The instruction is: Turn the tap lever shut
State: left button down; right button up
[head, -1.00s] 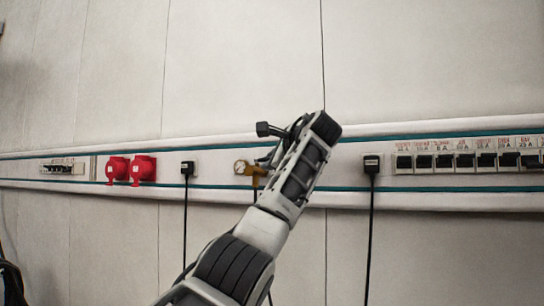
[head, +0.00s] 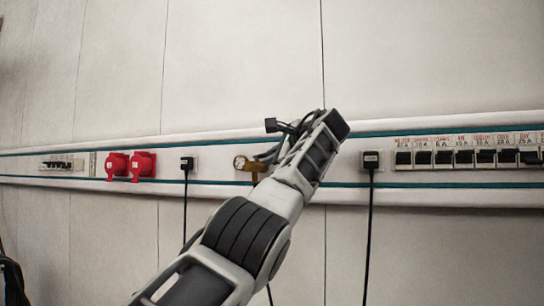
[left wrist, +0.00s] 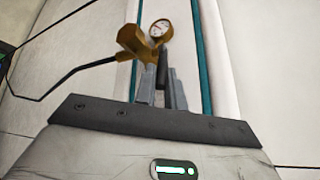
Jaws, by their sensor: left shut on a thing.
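The brass tap (head: 256,167) is on the wall rail in the head view, partly behind my left gripper (head: 268,155). Its round gauge (head: 240,162) faces out. In the left wrist view the tap's brass body (left wrist: 132,42) and the gauge (left wrist: 160,28) show just beyond my left fingertips (left wrist: 161,75). The left gripper is shut on a dark, narrow part between its fingers, which seems to be the tap lever. The fingers hide most of the lever, so its angle is hard to tell. My right gripper is not in view.
Black plugs with hanging cables sit left (head: 187,164) and right (head: 371,161) of the tap. Red sockets (head: 142,166) are farther left and a row of breakers (head: 465,158) is at right. A dark hose (left wrist: 80,72) runs from the tap. The wall above is bare.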

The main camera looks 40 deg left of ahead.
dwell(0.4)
pick_arm(q)
jog(key=c, duration=1.8)
grip_release()
jog(key=shift+o, duration=0.2)
jog(key=shift+d, duration=0.1)
jog(key=shift+d, duration=0.2)
jog(key=b+v, duration=0.2)
jog(key=v, duration=1.3)
jog(key=shift+d, duration=0.3)
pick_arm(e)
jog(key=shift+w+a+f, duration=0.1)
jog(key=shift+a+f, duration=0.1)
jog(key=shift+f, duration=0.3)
pick_arm(q)
jog(key=shift+r, duration=0.1)
